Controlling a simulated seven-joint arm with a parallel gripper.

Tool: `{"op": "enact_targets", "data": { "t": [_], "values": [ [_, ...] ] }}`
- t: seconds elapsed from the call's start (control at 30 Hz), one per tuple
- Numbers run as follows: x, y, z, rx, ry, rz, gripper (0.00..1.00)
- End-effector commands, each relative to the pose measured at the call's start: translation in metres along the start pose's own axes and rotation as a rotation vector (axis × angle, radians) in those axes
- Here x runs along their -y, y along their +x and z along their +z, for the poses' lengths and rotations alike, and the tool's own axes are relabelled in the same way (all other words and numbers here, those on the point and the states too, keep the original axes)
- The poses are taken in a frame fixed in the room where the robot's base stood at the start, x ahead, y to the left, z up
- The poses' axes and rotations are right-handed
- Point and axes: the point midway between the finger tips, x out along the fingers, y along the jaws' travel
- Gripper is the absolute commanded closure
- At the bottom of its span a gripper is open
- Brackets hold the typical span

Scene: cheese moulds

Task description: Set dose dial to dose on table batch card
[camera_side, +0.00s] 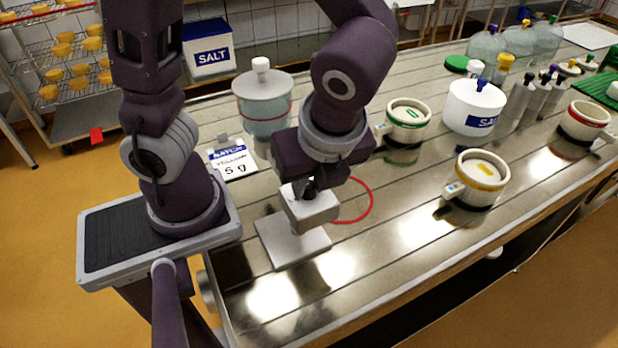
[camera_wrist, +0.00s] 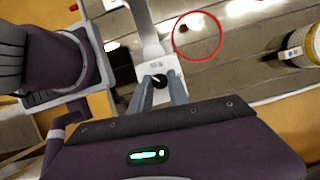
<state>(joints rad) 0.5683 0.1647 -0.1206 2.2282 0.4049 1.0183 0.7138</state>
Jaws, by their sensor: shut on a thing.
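The dose dial is a small black knob (camera_wrist: 159,81) with a white pointer mark, on a pale grey device (camera_wrist: 155,67). In the side view the device (camera_side: 292,243) stands on the table with a flat base plate. My gripper (camera_wrist: 160,88) is over the device with its fingers shut on the dial; in the side view my gripper (camera_side: 310,188) hides most of the knob. The scale markings by the dial are too small to read. The batch card (camera_side: 232,162) stands left of the device, with a blue header, a blurred word and "5 g".
A red ring (camera_side: 371,204) lies on the table beside the device. A clear lidded tank (camera_side: 263,103) stands behind. Banded moulds, including a yellow one (camera_side: 478,178) and a green one (camera_side: 407,118), and a white salt jar (camera_side: 473,108) stand right. The front table strip is clear.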

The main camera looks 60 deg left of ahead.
Motion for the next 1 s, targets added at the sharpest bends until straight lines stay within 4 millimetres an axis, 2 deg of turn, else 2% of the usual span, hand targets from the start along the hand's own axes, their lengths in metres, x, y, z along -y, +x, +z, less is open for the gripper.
{"op": "enact_targets", "data": {
  "t": [0.6,1.0],
  "values": [
    [0.0041,0.0001,0.0012,-0.001,-0.529,0.218,1.00],
    [0.0049,0.0006,0.0019,-0.001,-0.756,0.312,1.00]
  ]
}}
